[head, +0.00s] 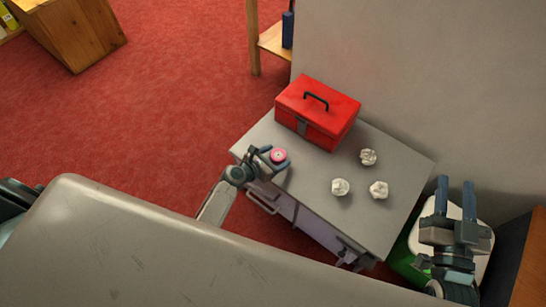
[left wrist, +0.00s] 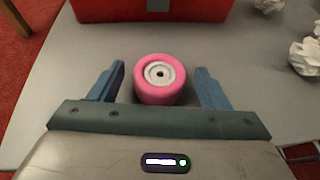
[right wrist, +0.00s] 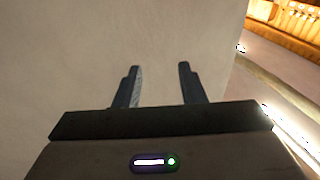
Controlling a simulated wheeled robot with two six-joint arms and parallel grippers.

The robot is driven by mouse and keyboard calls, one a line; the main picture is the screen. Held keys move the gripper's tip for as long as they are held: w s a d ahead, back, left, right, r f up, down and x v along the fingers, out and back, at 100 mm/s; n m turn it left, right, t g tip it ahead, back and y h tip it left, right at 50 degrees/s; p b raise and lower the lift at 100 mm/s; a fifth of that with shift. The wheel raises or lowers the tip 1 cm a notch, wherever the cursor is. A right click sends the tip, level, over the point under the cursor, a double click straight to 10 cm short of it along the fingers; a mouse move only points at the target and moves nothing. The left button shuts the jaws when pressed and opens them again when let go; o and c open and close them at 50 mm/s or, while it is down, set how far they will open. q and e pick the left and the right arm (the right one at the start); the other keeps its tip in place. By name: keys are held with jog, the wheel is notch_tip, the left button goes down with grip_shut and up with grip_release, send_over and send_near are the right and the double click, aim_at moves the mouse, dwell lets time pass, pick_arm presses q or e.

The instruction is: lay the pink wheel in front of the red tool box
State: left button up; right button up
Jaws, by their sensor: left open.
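The pink wheel (head: 279,155) lies on the grey cabinet top, close in front of the red tool box (head: 318,112), toward its left end. In the left wrist view the pink wheel (left wrist: 160,80) has a pale hub and sits between the fingers, with gaps on both sides. The red tool box (left wrist: 150,8) is at the top of that view. My left gripper (head: 269,159) is open around the wheel. My right gripper (head: 455,197) is open and empty, off the cabinet's right side; in the right wrist view its fingers (right wrist: 160,85) stand apart with nothing between them.
Three crumpled paper balls (head: 340,187) lie on the right half of the grey cabinet (head: 308,205). A wall (head: 430,70) is behind it. A green and white bin (head: 405,258) stands to the right, below my right gripper. The cabinet's front middle is clear.

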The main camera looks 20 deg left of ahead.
pick_arm(q)
jog(key=p+v, duration=0.1)
jog(key=v, duration=0.4)
jog(key=shift+s+a+r+p, duration=0.1)
jog(key=shift+r+p, duration=0.15)
jog(key=shift+p, duration=0.15)
jog(key=s+a+r+m+g+y, duration=0.1)
jog(key=s+r+m+y, duration=0.1)
jog(key=s+r+m, duration=0.6)
jog(key=s+a+r+m+y+p, duration=0.1)
jog(key=s+r+m, duration=0.8)
jog(key=m, duration=1.3)
jog(key=s+a+y, duration=0.1)
jog(key=s, duration=0.3)
jog(key=shift+a+r+g, duration=0.2)
jog(key=shift+r+g, duration=0.15)
jog(key=shift+g, duration=0.05)
pick_arm(e)
jog(key=s+a+f+g, duration=0.1)
jog(key=s+f+g, duration=0.3)
jog(key=f, duration=0.3)
jog(key=s+f+g, duration=0.4)
jog(key=f+g, duration=0.2)
jog(key=f, duration=0.1)
jog(key=shift+s+a+f, duration=0.25)
jog(key=shift+a+f, duration=0.05)
jog(key=shift+a, duration=0.05)
pick_arm(q)
jog(key=shift+s, duration=0.1)
